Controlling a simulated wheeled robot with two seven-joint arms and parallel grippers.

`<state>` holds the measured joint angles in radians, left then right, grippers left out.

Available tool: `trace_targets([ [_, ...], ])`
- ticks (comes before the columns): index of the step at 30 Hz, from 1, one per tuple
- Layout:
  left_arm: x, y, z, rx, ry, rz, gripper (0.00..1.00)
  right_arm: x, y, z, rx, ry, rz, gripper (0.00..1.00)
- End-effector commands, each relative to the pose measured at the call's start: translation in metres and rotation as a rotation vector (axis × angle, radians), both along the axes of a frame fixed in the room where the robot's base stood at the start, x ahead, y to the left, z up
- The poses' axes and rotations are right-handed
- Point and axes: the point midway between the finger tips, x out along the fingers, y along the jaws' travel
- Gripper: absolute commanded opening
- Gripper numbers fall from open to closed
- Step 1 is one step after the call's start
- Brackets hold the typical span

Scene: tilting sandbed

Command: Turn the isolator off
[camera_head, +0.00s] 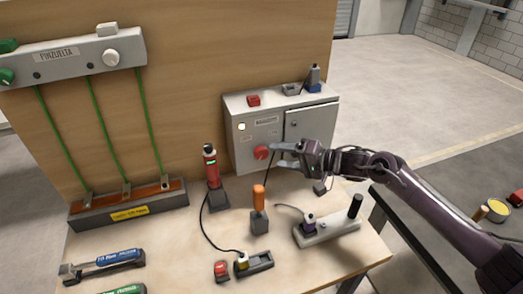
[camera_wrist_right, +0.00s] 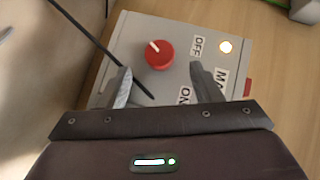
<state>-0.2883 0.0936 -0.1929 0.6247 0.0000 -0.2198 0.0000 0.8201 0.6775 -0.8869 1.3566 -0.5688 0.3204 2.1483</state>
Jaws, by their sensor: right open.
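The isolator is a red rotary knob (camera_head: 261,152) on the front of a grey box (camera_head: 245,155). In the right wrist view the knob (camera_wrist_right: 159,54) has a white mark pointing to the upper left. An OFF label (camera_wrist_right: 199,45) and an ON label (camera_wrist_right: 186,95) stand to its right and lower right there. A lamp (camera_wrist_right: 226,46) on the box glows; it also shows in the head view (camera_head: 241,127). My right gripper (camera_head: 276,155) is open in front of the box, its fingers (camera_wrist_right: 160,76) short of the knob and apart from it. My left gripper is out of view.
A red-and-black device (camera_head: 210,165) and an orange-handled tool (camera_head: 259,198) stand on the table left of my right arm. A white block with a black post (camera_head: 328,228) stands below it. A dark cable crosses beside the knob in the wrist view.

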Motion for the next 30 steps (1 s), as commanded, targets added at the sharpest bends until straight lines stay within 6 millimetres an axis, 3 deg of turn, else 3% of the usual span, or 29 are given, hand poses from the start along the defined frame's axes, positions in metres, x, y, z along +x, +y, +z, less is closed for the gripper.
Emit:
trace_targets([
  [3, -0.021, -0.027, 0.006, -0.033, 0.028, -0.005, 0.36, 0.01, 0.02, -0.001, 0.002, -0.002, 0.002, 0.58],
  [6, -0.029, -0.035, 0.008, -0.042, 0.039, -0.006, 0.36, 0.017, 0.032, -0.005, 0.002, -0.002, 0.001, 0.58],
  [15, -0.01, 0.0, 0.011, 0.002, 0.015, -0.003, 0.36, 0.024, 0.044, -0.011, 0.001, -0.004, -0.001, 0.58],
  [20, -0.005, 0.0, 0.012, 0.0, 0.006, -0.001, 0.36, 0.024, 0.044, -0.011, 0.0, -0.004, 0.0, 0.58],
  [30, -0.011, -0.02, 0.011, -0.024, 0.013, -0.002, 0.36, 0.024, 0.044, -0.011, 0.0, -0.003, 0.0, 0.15],
])
